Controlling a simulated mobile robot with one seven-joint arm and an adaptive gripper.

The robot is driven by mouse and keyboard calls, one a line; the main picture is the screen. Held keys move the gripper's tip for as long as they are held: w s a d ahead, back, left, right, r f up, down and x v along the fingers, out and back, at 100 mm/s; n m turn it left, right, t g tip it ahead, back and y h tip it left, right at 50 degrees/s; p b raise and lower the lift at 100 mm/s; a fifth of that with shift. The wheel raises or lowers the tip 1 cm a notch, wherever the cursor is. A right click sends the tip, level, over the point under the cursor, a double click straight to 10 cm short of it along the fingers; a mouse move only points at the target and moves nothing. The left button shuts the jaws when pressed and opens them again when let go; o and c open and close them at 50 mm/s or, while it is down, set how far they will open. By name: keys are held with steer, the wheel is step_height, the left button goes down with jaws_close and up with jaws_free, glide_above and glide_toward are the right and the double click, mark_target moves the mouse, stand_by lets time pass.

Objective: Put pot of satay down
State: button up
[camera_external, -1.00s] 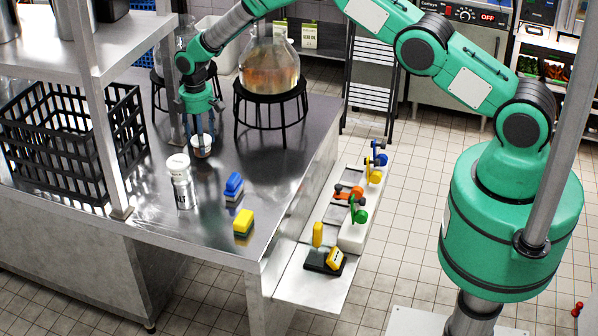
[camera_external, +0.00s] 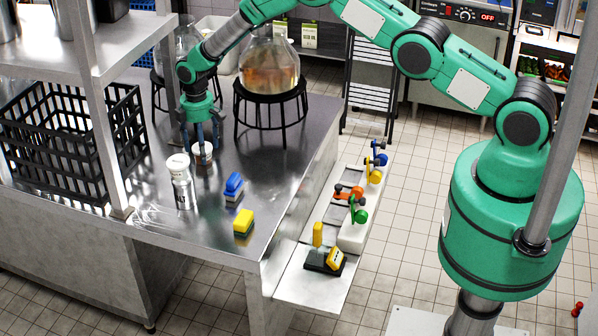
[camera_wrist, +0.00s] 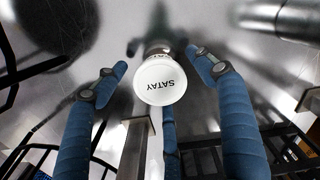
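My gripper (camera_external: 201,140) is above and around the pot, pointing down. In the wrist view my blue fingers (camera_wrist: 158,68) are spread, with gaps between the fingertips and the lid on both sides. The pot looks upright; its contact with the worktop is hard to see.
A black crate (camera_external: 72,140) stands to the left by a shelf post (camera_external: 108,150). A round flask (camera_external: 268,68) sits on a black stand (camera_external: 272,96) to the right. Blue (camera_external: 233,187) and yellow (camera_external: 244,221) blocks lie in front, with bare worktop farther right.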

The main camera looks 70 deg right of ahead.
steer(key=shift+r, duration=0.2)
step_height(320, 180, up, 12)
steer(key=b, duration=0.1)
steer(key=shift+b, duration=0.35)
stand_by(0.6)
stand_by(0.5)
